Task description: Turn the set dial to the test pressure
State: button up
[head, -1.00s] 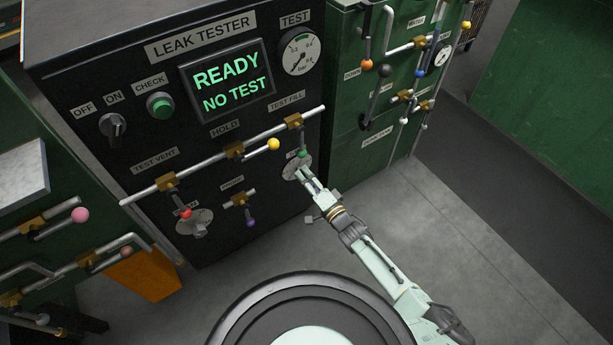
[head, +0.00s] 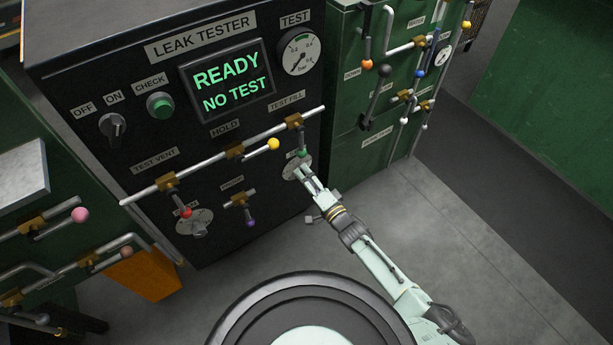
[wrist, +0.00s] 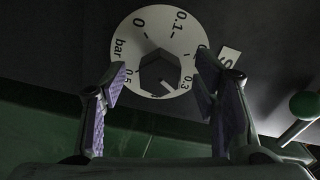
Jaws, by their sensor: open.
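The set dial is a white round scale marked in bar, with a dark knob in its middle. In the head view the dial (head: 290,171) sits low on the black panel's right side, partly hidden by my gripper (head: 303,172). In the wrist view the dial (wrist: 160,28) fills the upper middle, with 0, 0.1, 0.3 and 0.5 readable. The dark knob (wrist: 155,68) lies between the fingertips of my gripper (wrist: 161,65), which is open with a gap on both sides. A pale line shows on the knob's lower edge; its exact reading is unclear.
The screen (head: 226,80) reads READY, NO TEST. The test gauge (head: 302,54) has a green mark at its top. A green-knobbed lever (head: 302,153) is just above the dial, also at right in the wrist view (wrist: 304,104). A yellow-knobbed lever (head: 273,144) is to the left.

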jog(key=n, duration=1.2)
jog(key=shift+c, duration=0.4)
